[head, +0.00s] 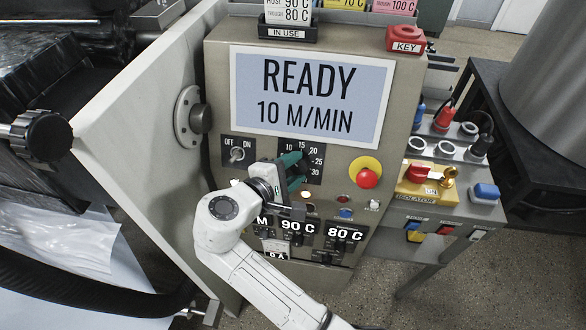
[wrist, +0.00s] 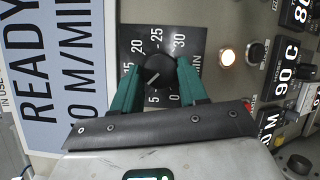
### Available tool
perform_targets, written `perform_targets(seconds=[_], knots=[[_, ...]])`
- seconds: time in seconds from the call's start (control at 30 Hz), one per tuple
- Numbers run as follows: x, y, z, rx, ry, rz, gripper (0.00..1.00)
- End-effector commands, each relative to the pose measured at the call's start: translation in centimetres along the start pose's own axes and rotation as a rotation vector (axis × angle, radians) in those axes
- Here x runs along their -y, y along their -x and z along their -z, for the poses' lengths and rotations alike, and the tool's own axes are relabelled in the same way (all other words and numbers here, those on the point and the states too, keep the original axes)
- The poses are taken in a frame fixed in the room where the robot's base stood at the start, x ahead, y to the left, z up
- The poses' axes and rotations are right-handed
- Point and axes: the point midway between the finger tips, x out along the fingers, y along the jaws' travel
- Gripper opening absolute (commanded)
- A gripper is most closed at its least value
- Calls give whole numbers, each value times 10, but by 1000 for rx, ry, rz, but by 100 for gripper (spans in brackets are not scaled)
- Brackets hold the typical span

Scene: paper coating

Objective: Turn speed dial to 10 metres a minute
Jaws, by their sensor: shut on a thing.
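The speed dial (wrist: 155,72) is a round black knob on a black scale plate (wrist: 168,33) marked from 0 to 30. Its white pointer line slants down-left in the wrist view, between the 5 and the 15; the 10 mark there is hidden by a finger. My gripper (wrist: 158,74) has its teal fingers on either side of the knob and is shut on it. In the head view my gripper (head: 291,170) covers most of the knob. The display (head: 310,97) above reads READY and 10 M/MIN.
Left of the dial is an OFF/ON switch (head: 237,154). To the right is a red emergency button (head: 367,177) on yellow. Temperature dials reading 90 C (head: 297,227) and 80 C (head: 345,233) sit below. A lit lamp (wrist: 228,57) is beside the scale plate.

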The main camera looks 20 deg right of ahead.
Motion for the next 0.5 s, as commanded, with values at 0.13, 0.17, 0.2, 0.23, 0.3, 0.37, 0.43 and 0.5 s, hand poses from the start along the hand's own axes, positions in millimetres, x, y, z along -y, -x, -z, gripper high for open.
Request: perform_targets(seconds=[0.13, 0.17, 0.2, 0.23, 0.3, 0.37, 0.43, 0.5], knots=[[1, 0, 0, -2, -53, 27, 12], [1, 0, 0, -3, -61, 31, 12], [1, 0, 0, -3, -70, 36, 12], [1, 0, 0, -4, -76, 39, 12], [1, -1, 0, -4, -88, 44, 12], [1, -1, 0, -4, -94, 47, 12], [1, -1, 0, -4, -98, 49, 12], [1, -1, 0, -4, -100, 50, 12]])
